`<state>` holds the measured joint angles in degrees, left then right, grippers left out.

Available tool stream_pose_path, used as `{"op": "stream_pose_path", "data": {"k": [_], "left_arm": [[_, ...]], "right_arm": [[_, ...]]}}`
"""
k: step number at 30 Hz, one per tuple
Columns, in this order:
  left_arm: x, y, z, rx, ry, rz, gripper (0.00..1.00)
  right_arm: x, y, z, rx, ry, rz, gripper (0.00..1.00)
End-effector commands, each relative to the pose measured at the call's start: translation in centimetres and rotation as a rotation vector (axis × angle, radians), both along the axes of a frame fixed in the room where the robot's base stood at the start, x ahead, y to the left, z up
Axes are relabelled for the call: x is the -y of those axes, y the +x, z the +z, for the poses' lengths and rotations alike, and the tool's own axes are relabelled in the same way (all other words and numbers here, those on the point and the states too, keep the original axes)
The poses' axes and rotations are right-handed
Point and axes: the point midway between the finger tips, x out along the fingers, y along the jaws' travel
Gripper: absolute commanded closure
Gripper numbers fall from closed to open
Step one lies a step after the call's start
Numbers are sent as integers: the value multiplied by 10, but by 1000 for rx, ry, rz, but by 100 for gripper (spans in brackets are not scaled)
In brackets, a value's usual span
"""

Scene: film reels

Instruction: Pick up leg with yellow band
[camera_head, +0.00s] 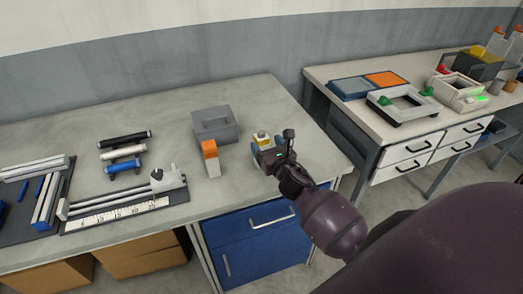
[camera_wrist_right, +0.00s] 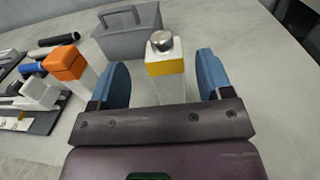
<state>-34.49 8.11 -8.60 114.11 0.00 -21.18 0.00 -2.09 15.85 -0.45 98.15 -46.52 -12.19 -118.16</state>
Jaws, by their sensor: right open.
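The leg with the yellow band (camera_wrist_right: 165,67) stands upright on the table, a white square post with a yellow band near its top and a round metal cap. In the head view the same leg (camera_head: 262,138) shows at the right part of the table, partly hidden by my gripper. My right gripper (camera_head: 268,152) is at the leg; in the right wrist view its two blue fingers (camera_wrist_right: 163,82) are open, one on each side of the leg, with gaps visible. The lower part of the leg is hidden behind the gripper body. My left gripper is not in view.
A leg with an orange band (camera_head: 210,158) stands left of the gripper. A grey toolbox (camera_head: 215,124) sits behind it. A ruler fixture (camera_head: 115,212) and several rods lie further left. A second bench (camera_head: 350,110) stands to the right.

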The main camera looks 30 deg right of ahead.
Motion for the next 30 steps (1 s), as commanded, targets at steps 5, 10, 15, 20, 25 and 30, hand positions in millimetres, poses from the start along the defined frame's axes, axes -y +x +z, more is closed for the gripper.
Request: {"op": "stream_pose_path", "data": {"k": [5,10,15,20,25,30], "left_arm": [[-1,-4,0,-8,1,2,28],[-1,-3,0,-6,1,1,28],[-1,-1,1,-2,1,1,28],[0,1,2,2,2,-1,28],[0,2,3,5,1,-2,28],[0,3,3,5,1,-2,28]], "right_arm": [[6,23,-1,1,3,0,28],[10,41,-2,1,2,0,28],[11,47,-2,0,1,0,28],[11,47,-2,0,1,0,28],[11,47,-2,0,1,0,51],[11,47,-2,0,1,0,77]]}}
